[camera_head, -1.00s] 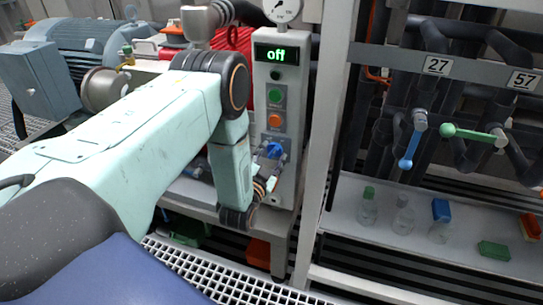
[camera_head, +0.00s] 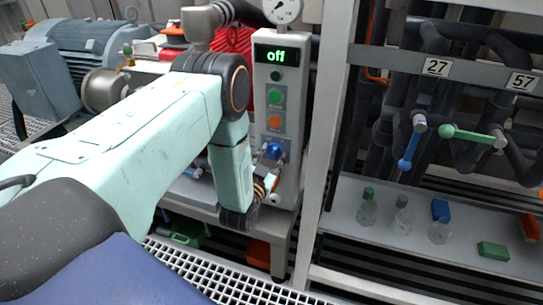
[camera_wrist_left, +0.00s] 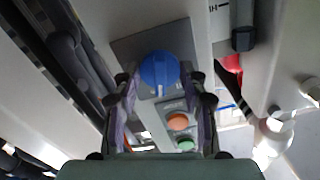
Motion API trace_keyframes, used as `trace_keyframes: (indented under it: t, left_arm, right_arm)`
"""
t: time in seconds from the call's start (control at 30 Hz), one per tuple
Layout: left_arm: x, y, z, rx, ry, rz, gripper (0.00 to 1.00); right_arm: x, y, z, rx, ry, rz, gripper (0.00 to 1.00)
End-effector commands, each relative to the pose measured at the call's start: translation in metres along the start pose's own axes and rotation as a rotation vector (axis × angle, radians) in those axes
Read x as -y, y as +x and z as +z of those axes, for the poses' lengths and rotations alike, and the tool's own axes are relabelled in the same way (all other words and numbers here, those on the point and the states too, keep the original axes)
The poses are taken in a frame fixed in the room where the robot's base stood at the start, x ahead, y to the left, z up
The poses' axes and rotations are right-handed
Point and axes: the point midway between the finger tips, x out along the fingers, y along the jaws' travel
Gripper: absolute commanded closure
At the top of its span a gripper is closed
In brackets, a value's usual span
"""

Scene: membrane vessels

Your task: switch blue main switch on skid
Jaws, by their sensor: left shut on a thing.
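The blue main switch (camera_head: 275,149) is a round knob low on the grey control panel (camera_head: 291,138) of the skid. It also shows in the left wrist view (camera_wrist_left: 159,70), with a pale mark on its near edge. My left gripper (camera_head: 270,156) is at the switch, with one finger on each side of the knob; in the left wrist view the fingers (camera_wrist_left: 160,84) are shut on it. The display (camera_head: 276,55) at the panel's top reads "off" in green. My right gripper is not in view.
A green button (camera_head: 275,96) and an orange button (camera_head: 275,121) sit above the switch. A pale upright post (camera_head: 327,130) stands right of the panel. Beyond it are a blue valve lever (camera_head: 410,150), a green one (camera_head: 470,134) and a shelf with bottles.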

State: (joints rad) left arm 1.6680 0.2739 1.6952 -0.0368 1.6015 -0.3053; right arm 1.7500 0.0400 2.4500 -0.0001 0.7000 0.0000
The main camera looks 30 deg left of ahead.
Motion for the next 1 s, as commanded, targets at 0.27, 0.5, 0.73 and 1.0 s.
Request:
trace_keyframes:
  t: [0.27,0.5,0.73,1.0]
  left_arm:
    - [-0.0007,-0.0011,0.0013,0.004,-0.263,0.001,0.89]
    - [-0.0009,-0.0012,0.0016,0.005,-0.48,0.001,0.89]
    - [-0.0009,-0.0012,0.0017,0.005,-0.648,0.001,0.89]
    - [-0.0009,-0.0013,0.0017,0.005,-0.77,0.0,0.89]
  right_arm:
    - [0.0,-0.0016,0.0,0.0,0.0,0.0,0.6]
    - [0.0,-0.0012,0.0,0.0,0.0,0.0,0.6]
    - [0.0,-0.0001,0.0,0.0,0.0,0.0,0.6]
    - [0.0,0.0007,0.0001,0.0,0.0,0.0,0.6]
